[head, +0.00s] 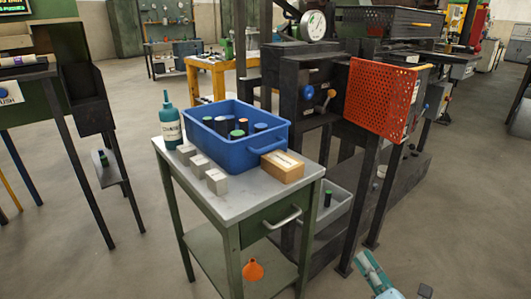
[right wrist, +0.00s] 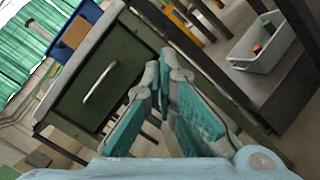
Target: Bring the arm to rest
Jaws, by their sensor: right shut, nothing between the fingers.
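My right gripper (head: 368,262) is at the bottom edge of the head view, right of the small green table (head: 290,187) and low in front of the furnace frame. Its teal fingers also show in the right wrist view (right wrist: 166,68); they are shut with nothing between them. The table's drawer front with its pale handle (right wrist: 100,83) lies behind and left of the fingers there. Only the end of the right arm shows. My left gripper is not in view.
A blue bin (head: 227,152) with several cylinders, a teal bottle (head: 170,128), white blocks and a cardboard box (head: 282,167) stand on the table. A red perforated guard (head: 380,98) hangs on the furnace. A grey bin (head: 330,205) stands low behind the table. Floor at the right is clear.

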